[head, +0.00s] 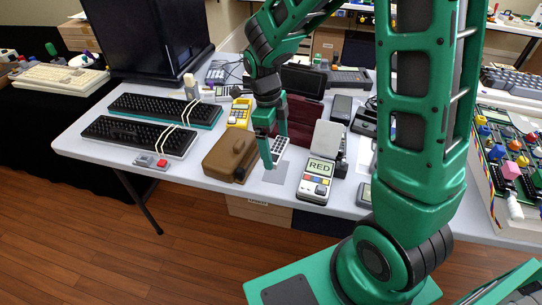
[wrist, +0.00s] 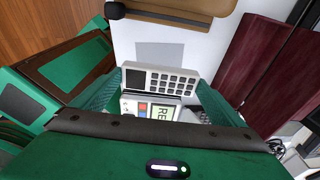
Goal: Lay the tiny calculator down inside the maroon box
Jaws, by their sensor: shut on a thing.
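The tiny calculator (head: 282,149) is pale with a dark keypad. My gripper (head: 274,148) is shut on it and holds it upright above the front of the table, over a grey square patch. In the wrist view the calculator (wrist: 160,81) sits between the green fingers, with its dark screen and keys showing. The maroon box (head: 305,112) stands on the table behind my gripper, partly hidden by my arm. It also shows in the wrist view (wrist: 258,52) at the right, as dark red panels. Its inside is not clearly seen.
A brown case (head: 230,155) lies left of my gripper. A handheld reading "RED" (head: 316,180) lies to the right, near the front edge. A yellow device (head: 239,112) and two keyboards (head: 140,136) are further left. The grey patch (head: 274,172) on the table is bare.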

